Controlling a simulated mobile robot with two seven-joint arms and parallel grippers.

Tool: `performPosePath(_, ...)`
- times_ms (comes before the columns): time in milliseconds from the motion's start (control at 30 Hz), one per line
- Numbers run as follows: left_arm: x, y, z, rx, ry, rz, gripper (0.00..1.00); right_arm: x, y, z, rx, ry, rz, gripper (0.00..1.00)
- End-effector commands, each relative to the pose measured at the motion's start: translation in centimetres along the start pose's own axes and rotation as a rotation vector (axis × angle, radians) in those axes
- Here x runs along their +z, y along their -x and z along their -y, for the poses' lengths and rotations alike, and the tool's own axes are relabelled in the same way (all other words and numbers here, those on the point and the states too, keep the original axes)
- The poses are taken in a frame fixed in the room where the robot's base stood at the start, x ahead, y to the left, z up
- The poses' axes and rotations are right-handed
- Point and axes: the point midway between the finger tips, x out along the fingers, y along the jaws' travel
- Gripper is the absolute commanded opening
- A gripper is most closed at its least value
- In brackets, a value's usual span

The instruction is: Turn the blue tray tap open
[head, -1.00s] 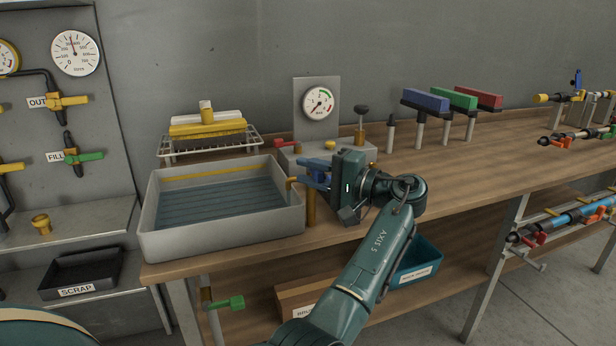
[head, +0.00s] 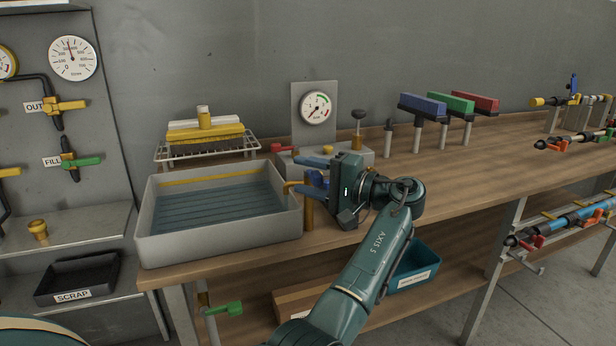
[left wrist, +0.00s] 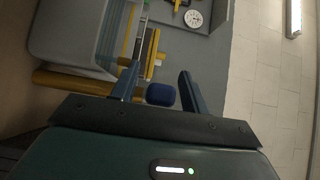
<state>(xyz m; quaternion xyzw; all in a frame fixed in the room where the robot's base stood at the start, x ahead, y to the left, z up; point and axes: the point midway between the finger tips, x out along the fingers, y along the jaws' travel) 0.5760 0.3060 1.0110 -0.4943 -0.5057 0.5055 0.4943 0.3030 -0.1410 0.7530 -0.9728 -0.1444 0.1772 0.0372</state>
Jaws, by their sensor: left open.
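The grey tray (head: 170,245) stands on the bench at the left, with a blue-grey ribbed floor. A brass tap (head: 310,213) rises at its right side, with a spout bent towards the tray. The tap's blue handle (head: 319,181) is partly hidden by my left gripper (head: 304,174). In the left wrist view the blue handle (left wrist: 160,94) shows between the two fingers of my left gripper (left wrist: 157,74), with gaps to both. The gripper is open; contact with the handle does not show. My right gripper is not in view.
A gauge panel (head: 318,107) with a red-handled valve (head: 284,148) stands behind the gripper. A brush (head: 205,132) rests on a wire rack behind the tray. Blue, green and red blocks on posts (head: 450,102) stand to the right. The bench front right of the gripper is clear.

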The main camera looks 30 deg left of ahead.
Motion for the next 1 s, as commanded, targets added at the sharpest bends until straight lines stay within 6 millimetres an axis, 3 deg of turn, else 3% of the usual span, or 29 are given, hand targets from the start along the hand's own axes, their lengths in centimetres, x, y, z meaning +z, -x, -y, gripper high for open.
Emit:
performPosePath(167, 0.0, 0.7, 0.0, 0.0, -0.001, -0.002, 0.45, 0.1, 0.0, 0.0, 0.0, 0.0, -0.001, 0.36)
performPosePath(267, -0.1, 2.1, 0.0, 0.0, 0.0, -0.003, 0.45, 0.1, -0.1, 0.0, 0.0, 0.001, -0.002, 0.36)
performPosePath(700, -0.1, 11.4, 0.0, -0.001, 0.0, -0.003, 0.45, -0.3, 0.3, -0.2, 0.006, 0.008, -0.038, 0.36)
performPosePath(1000, 0.0, 13.2, 0.0, 0.0, 0.0, 0.0, 0.45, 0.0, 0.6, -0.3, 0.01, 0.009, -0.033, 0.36)
